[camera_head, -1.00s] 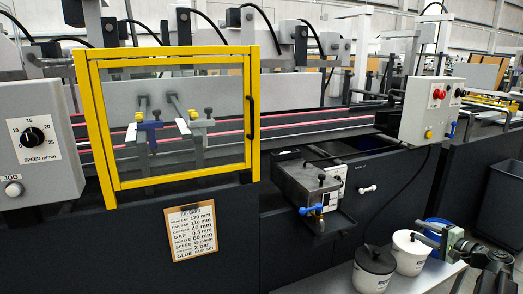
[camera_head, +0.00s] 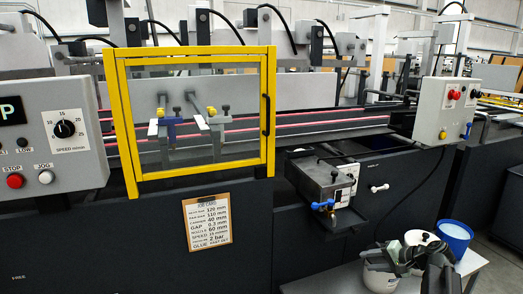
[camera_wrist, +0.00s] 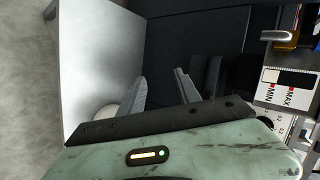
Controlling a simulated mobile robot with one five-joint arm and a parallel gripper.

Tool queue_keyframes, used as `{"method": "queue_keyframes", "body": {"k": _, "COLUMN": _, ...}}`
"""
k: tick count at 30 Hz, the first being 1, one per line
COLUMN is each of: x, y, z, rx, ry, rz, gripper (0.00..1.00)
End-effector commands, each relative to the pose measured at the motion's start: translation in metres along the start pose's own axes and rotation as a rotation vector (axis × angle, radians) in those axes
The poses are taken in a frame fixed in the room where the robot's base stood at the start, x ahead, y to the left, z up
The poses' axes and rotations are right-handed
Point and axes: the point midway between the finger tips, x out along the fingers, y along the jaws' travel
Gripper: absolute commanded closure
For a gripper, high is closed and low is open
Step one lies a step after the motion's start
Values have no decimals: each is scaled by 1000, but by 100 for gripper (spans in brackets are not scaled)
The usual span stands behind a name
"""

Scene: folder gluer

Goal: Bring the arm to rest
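My gripper (camera_head: 385,250) is at the lower right of the head view, with part of my arm beside it. It appears in front of a white pot (camera_head: 380,281) and hides much of that pot's top. In the wrist view my gripper (camera_wrist: 161,80) has its two grey fingers apart, with nothing seen between them. A pale rounded thing, partly hidden by the left finger, shows on the light grey table (camera_wrist: 95,55) there. I cannot tell whether the gripper touches the pot.
A lidded white pot (camera_head: 420,238) and a blue bucket (camera_head: 455,238) stand close by on the table. The machine's dark front carries a glue tank (camera_head: 325,183) with a blue-handled valve. A yellow-framed guard (camera_head: 190,181) and a control box (camera_head: 444,108) are farther off.

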Motion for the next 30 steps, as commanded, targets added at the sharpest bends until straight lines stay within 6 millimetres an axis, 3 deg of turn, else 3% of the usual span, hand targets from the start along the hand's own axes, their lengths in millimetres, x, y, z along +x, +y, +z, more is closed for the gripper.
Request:
{"method": "queue_keyframes", "body": {"k": 1, "x": 23, "y": -5, "z": 35, "rx": -57, "ry": -60, "rz": 67, "gripper": 60}}
{"method": "queue_keyframes", "body": {"k": 3, "x": 51, "y": -5, "z": 84, "rx": -154, "ry": -148, "rz": 189, "gripper": 60}}
{"method": "queue_keyframes", "body": {"k": 6, "x": 76, "y": 1, "z": 146, "rx": -298, "ry": -258, "rz": 366, "gripper": 60}}
{"method": "queue_keyframes", "body": {"k": 9, "x": 86, "y": 8, "z": 190, "rx": -423, "ry": -335, "rz": 516, "gripper": 60}}
{"method": "queue_keyframes", "body": {"k": 16, "x": 84, "y": 18, "z": 261, "rx": -674, "ry": -439, "rz": 804, "gripper": 60}}
{"method": "queue_keyframes", "body": {"k": 17, "x": 80, "y": 15, "z": 266, "rx": -698, "ry": -445, "rz": 832, "gripper": 60}}
{"method": "queue_keyframes", "body": {"k": 18, "x": 67, "y": -3, "z": 258, "rx": -685, "ry": -441, "rz": 825, "gripper": 60}}
{"method": "queue_keyframes", "body": {"k": 26, "x": 19, "y": -65, "z": 248, "rx": -681, "ry": -438, "rz": 821, "gripper": 60}}
{"method": "queue_keyframes", "body": {"k": 30, "x": -18, "y": -112, "z": 242, "rx": -680, "ry": -438, "rz": 820, "gripper": 60}}
